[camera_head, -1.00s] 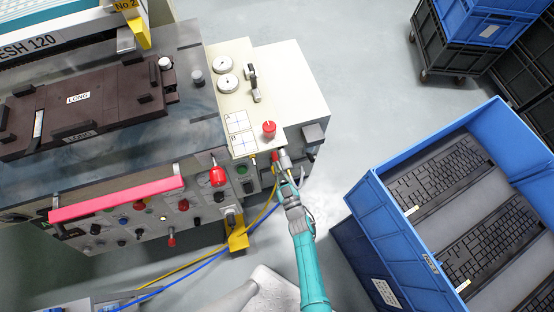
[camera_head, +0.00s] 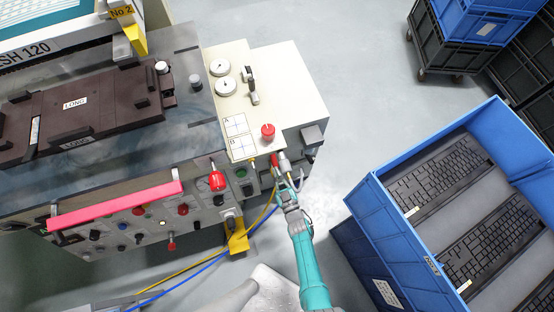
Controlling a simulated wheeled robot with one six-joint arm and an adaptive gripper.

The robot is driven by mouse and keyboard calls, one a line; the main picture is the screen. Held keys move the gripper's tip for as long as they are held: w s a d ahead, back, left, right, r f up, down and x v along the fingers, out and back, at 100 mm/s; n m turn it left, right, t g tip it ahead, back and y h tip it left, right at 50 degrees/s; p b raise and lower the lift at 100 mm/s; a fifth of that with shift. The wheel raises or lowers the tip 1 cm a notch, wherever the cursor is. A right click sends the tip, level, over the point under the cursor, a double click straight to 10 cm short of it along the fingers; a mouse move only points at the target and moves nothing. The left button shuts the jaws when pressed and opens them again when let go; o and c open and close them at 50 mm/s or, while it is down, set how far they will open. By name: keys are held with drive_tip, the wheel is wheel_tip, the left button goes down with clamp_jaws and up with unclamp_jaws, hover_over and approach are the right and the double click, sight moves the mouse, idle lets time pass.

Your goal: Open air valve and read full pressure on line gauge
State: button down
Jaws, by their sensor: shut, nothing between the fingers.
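My gripper (camera_head: 284,183) is at the end of my teal arm, at the front right side of the printing machine. It is shut and appears empty. Its tip is right beside a small red handle (camera_head: 274,161) and a grey cylindrical fitting (camera_head: 284,162) below the cream panel. I cannot tell whether it touches them, or which way the valve is turned. Two round white gauges (camera_head: 220,67) and (camera_head: 226,87) sit on the cream panel. Another small gauge (camera_head: 203,185) is on the front panel, partly behind a red knob. The needles are too small to read.
A red mushroom button (camera_head: 268,130) and a black lever (camera_head: 251,84) stand on the cream panel. A blue crate (camera_head: 375,215) of keyboards stands right of my arm. Yellow and blue hoses (camera_head: 200,263) hang below the machine.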

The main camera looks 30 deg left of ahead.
drive_tip(key=shift+w+a+r, duration=0.25)
drive_tip(key=shift+w+a, duration=0.05)
drive_tip(key=shift+a, duration=0.05)
drive_tip(key=v, duration=1.3)
drive_tip(key=shift+f, duration=0.3)
drive_tip(key=s+d+r+m+t+h, duration=0.25)
drive_tip(key=s+d+r+h, duration=0.2)
drive_tip(key=d, duration=0.45)
drive_tip(key=s+d+r+m+t+h, duration=0.2)
drive_tip(key=s+d+r+m+h, duration=0.15)
drive_tip(key=s+d+r, duration=0.45)
drive_tip(key=s+d+r+m+h, duration=0.2)
drive_tip(key=s+d+r, duration=0.1)
drive_tip(key=r, duration=0.4)
drive_tip(key=s+d+r+m+h, duration=0.2)
drive_tip(key=d+r, duration=0.2)
drive_tip(key=r, duration=0.4)
drive_tip(key=s+d+r+m+h, duration=0.2)
drive_tip(key=s+d+r, duration=0.1)
drive_tip(key=r, duration=0.5)
drive_tip(key=shift+s+d+r+m+g+h, duration=0.15)
drive_tip(key=shift+s+d+m+g+h, duration=0.15)
drive_tip(key=shift+d+m+g+h, duration=0.25)
